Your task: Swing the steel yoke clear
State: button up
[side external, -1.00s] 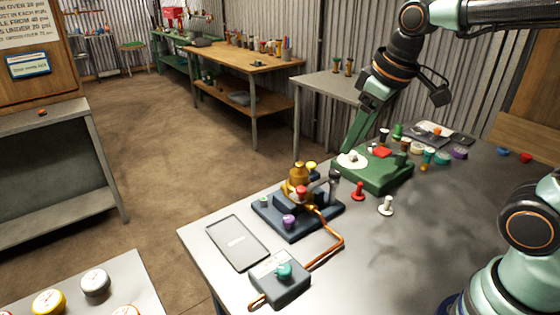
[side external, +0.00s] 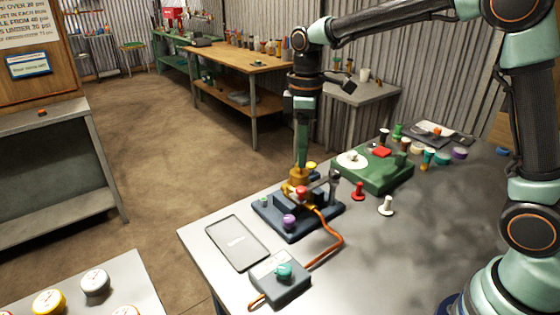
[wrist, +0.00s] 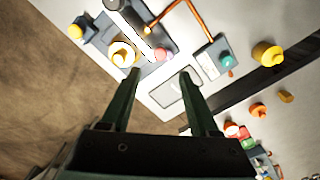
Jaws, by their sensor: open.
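The steel yoke (side external: 334,187) appears to be the grey metal piece standing at the right of the brass fitting (side external: 298,183), on a dark blue base (side external: 275,222). In the wrist view, a grey bar with a pale face (wrist: 130,17), probably the yoke, lies beside the brass fitting (wrist: 121,54). My gripper (side external: 301,166) points down just above the brass fitting, left of the yoke. In the wrist view my gripper (wrist: 159,73) is open with nothing between its fingers. Whether a finger touches the brass is unclear.
A copper tube (side external: 340,243) runs to a grey box (side external: 280,288) with a teal knob. A green block (side external: 372,178) stands behind right.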

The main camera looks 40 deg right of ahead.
aim_at(301, 188)
notch_tip(301, 188, down, 9)
jog(key=shift+f, duration=0.15)
dwell(0.4)
grip_shut()
dwell(1.2)
